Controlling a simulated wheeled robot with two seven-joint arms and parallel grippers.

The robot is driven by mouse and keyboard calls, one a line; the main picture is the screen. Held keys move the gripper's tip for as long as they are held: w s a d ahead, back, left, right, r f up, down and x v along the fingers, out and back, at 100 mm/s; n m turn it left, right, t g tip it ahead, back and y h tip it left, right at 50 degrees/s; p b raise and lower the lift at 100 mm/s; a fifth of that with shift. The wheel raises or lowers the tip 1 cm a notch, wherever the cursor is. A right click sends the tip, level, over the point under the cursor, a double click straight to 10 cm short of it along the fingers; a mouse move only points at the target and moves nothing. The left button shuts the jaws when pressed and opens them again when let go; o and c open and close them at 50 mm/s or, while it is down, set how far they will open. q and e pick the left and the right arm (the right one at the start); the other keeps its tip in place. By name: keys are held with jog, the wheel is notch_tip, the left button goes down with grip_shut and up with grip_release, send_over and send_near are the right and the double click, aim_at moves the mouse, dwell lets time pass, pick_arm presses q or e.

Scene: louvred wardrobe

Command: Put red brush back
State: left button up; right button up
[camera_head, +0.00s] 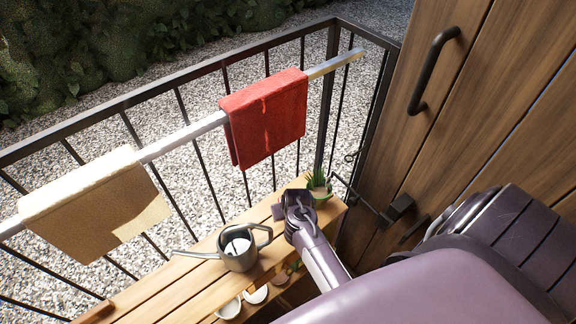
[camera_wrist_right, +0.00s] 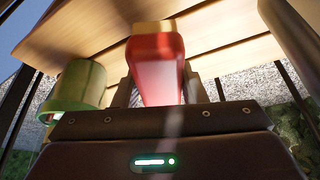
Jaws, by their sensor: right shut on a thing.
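The red brush (camera_wrist_right: 157,68) shows in the right wrist view as a blurred red piece with a tan end. My right gripper (camera_wrist_right: 160,92) is shut on it, with a dark finger on either side. In the head view my right gripper (camera_head: 297,203) is above the right end of the slatted wooden shelf (camera_head: 180,287), close to the potted plant. The brush cannot be made out there. I cannot tell whether the brush touches the shelf. My left gripper is in neither view.
A grey watering can (camera_head: 238,252) stands left of the gripper. The green potted plant (camera_head: 318,190) is right beside it. White bowls (camera_head: 230,308) sit lower. A wooden door (camera_head: 480,100) is at right.

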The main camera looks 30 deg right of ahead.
notch_tip(320, 180, down, 3)
jog(key=shift+r, duration=0.1)
jog(key=shift+f, duration=0.35)
jog(key=o, duration=1)
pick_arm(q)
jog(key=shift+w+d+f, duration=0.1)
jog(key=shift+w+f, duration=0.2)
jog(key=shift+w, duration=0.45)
pick_arm(e)
jog(key=shift+o, duration=0.2)
